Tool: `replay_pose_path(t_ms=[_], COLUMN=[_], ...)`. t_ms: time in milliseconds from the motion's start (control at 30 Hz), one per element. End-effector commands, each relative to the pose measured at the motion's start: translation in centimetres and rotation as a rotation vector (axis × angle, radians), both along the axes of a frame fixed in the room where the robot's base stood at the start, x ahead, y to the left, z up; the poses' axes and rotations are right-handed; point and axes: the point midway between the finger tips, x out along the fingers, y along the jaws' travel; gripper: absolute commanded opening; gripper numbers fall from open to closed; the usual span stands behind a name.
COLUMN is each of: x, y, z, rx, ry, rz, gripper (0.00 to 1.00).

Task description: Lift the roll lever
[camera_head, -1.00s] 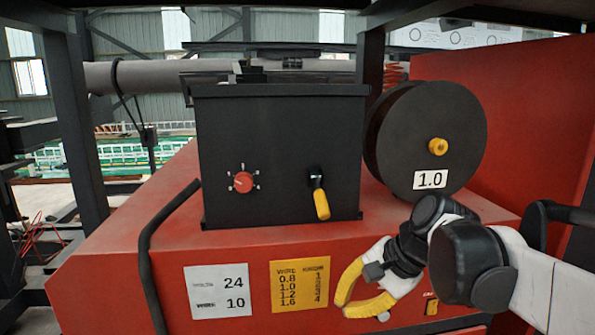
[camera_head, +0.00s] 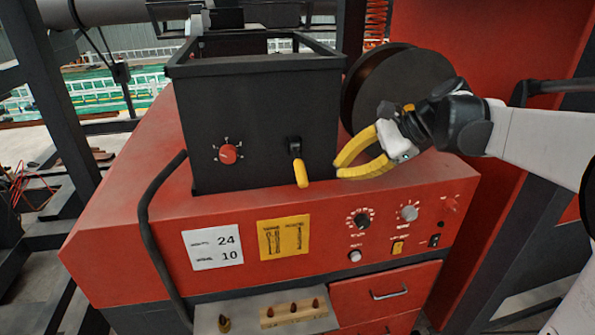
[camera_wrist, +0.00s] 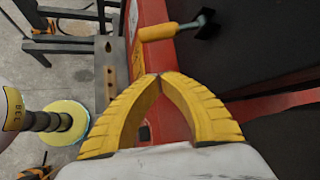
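The roll lever (camera_head: 300,169) has a yellow handle on a dark pivot at the lower right of the black box's (camera_head: 265,110) front face. Its handle points down. In the wrist view the lever (camera_wrist: 160,32) lies beyond the fingertips, its handle pointing left from the dark face. My gripper (camera_head: 338,170) has two yellow ribbed fingers and is a little right of the lever, apart from it. In the wrist view the fingertips (camera_wrist: 158,76) meet with nothing between them, so it is shut and empty.
The box stands on a red cabinet (camera_head: 120,215) with knobs below. A red dial (camera_head: 228,154) is left of the lever. A dark wire spool (camera_head: 380,75) stands right of the box, behind my gripper. A black cable (camera_head: 145,215) runs down the left side.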

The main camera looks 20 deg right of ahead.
Motion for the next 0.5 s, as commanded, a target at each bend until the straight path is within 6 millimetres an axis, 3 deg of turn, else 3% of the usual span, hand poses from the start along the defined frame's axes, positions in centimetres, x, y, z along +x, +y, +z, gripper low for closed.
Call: replay_pose_path(t_ms=[267, 500], x=[1.2, 3.4], y=[1.9, 5.1], z=[-1.9, -5.3], rx=[-0.001, -0.003], ry=[0.0, -0.001], rz=[0.004, 0.005], gripper=[0.0, 0.0])
